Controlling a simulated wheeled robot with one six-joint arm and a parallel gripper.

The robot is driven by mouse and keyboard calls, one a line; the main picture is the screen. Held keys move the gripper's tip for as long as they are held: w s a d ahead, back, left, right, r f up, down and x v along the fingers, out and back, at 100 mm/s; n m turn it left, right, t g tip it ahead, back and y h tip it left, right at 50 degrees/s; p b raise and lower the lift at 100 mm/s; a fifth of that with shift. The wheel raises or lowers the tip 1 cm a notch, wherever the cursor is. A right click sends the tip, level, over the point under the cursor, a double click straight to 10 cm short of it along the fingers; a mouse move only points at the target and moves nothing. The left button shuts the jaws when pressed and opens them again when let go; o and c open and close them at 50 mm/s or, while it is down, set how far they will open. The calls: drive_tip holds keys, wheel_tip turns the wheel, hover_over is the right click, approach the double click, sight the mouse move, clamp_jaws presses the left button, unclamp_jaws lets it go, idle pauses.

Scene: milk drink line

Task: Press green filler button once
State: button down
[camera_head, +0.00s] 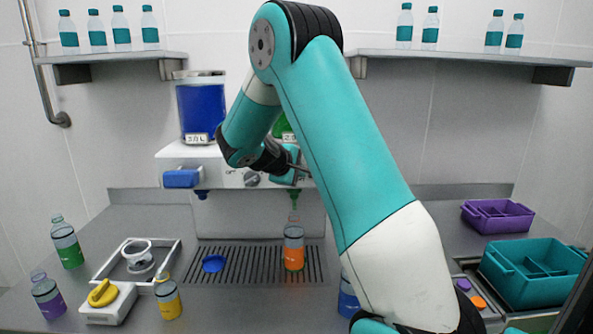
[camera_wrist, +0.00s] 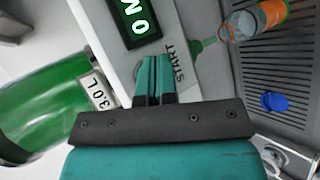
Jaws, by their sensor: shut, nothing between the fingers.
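The filler machine (camera_head: 205,155) stands at the back, with a blue tank (camera_head: 202,110) on the left and a green tank (camera_wrist: 45,105) mostly hidden behind my arm in the head view. My gripper (camera_wrist: 156,62) is shut and empty, its fingertips at the machine's front beside the START label (camera_wrist: 178,65). I cannot make out the green button; the fingers seem to cover that spot, and I cannot tell if they touch it. A lit green display (camera_wrist: 138,18) is just beyond the fingertips. An orange-labelled bottle (camera_head: 293,257) stands upright below the green nozzle (camera_head: 294,200).
A blue button (camera_head: 182,179) is on the machine's left. A blue cap (camera_head: 213,264) lies on the drip grate (camera_head: 255,277). Several bottles, a white frame (camera_head: 107,264) and a yellow-handled device (camera_head: 108,312) are at left. Purple (camera_head: 495,228) and teal (camera_head: 530,285) crates are at right.

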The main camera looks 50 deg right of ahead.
drive_tip(key=shift+a, duration=0.1)
drive_tip(key=shift+s+a, duration=0.55)
drive_tip(key=shift+s+a+b, duration=0.5)
drive_tip(key=shift+s+a, duration=1.1)
drive_tip(key=shift+a, duration=0.3)
